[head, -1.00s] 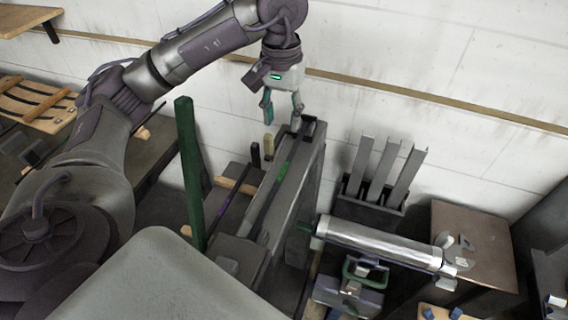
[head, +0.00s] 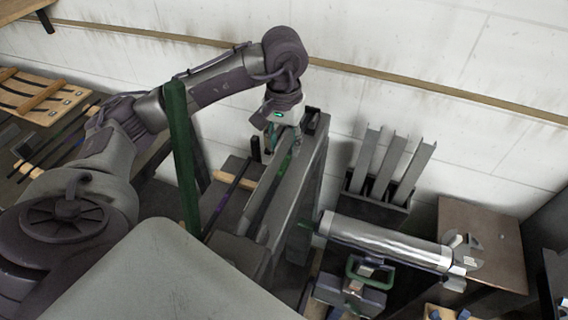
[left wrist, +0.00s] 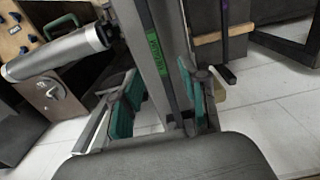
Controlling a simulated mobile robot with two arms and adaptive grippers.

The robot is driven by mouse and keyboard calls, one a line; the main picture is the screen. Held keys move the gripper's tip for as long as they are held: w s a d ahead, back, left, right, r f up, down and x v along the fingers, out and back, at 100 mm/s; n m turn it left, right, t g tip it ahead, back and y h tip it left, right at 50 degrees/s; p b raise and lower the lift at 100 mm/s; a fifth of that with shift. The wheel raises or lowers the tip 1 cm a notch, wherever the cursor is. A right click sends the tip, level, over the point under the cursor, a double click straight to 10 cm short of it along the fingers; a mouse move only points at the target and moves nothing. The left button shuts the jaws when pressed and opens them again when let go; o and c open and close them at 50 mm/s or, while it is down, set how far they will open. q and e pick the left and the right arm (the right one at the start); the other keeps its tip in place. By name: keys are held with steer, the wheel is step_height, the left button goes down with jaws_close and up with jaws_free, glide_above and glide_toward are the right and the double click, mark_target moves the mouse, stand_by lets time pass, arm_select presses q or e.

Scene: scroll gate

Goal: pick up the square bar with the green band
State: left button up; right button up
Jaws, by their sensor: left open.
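The square bar with the green band (head: 261,207) is a long dark bar lying along a grey raised stand. Its green band (left wrist: 155,58) shows clearly in the left wrist view; in the head view the gripper partly hides it. My left gripper (head: 279,143) is low over the far part of the bar. In the left wrist view my left gripper (left wrist: 157,100) is open, with one teal-padded finger on each side of the bar. I cannot tell whether either finger touches it. My right gripper is not in view.
A dark bar with a purple band (head: 232,190) lies left of the stand. A tall green post (head: 183,155) rises nearer to me. A silver cylinder (head: 383,243) and a rack of upright grey channels (head: 390,165) are at the right. The wall is behind.

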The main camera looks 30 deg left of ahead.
mark_target(284, 164)
arm_select(q)
steer(key=f+p, duration=0.2)
steer(key=f, duration=0.1)
steer(key=f+p, duration=0.1)
steer(key=shift+s+d+f, duration=0.15)
steer(key=shift+s+f, duration=0.1)
steer(key=shift+f, duration=0.4)
jaws_close()
steer(key=shift+w+r, duration=0.1)
